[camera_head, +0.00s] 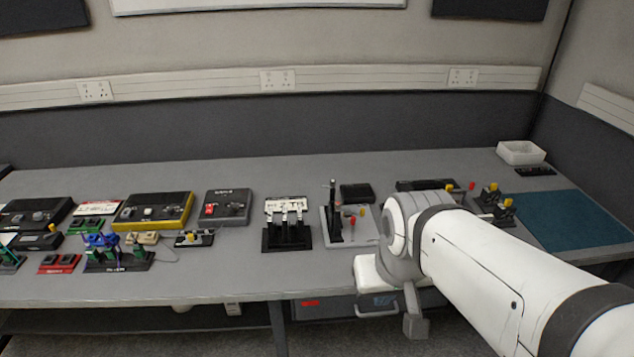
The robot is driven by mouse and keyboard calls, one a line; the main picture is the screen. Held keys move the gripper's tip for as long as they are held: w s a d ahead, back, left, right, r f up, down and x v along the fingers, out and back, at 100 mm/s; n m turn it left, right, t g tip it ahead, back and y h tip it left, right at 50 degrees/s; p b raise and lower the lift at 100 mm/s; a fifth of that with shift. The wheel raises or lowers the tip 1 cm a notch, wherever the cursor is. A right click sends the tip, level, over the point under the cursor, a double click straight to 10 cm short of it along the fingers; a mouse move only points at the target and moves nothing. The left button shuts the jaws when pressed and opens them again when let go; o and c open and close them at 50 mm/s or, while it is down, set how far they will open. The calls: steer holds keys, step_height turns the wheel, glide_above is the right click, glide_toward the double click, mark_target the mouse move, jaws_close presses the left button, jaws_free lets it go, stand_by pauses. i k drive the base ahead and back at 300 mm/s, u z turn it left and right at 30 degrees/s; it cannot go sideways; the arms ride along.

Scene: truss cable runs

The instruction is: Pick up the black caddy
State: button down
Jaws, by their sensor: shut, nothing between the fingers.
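A black caddy-like stand (287,240) sits upright near the front of the bench, left of my arm. It has several dark upright parts and a white lettered card at its top. A second low black holder (120,262), with blue and green items in it, sits further left. I cannot tell for certain which one is the black caddy. My gripper (415,327) hangs at the end of my white arm, in front of the bench's front edge and right of both. It is shut and empty, apart from both holders. My arm hides part of the bench behind it.
A grey stand with a black post (333,213) is just right of the centre stand. Control boxes, one yellow-edged (153,211), crowd the left. A teal mat (574,220) and white tray (521,152) lie at the right. The bench's back strip is clear.

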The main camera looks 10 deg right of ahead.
mark_target(334, 217)
steer(key=i, duration=0.95)
steer(key=z, duration=0.05)
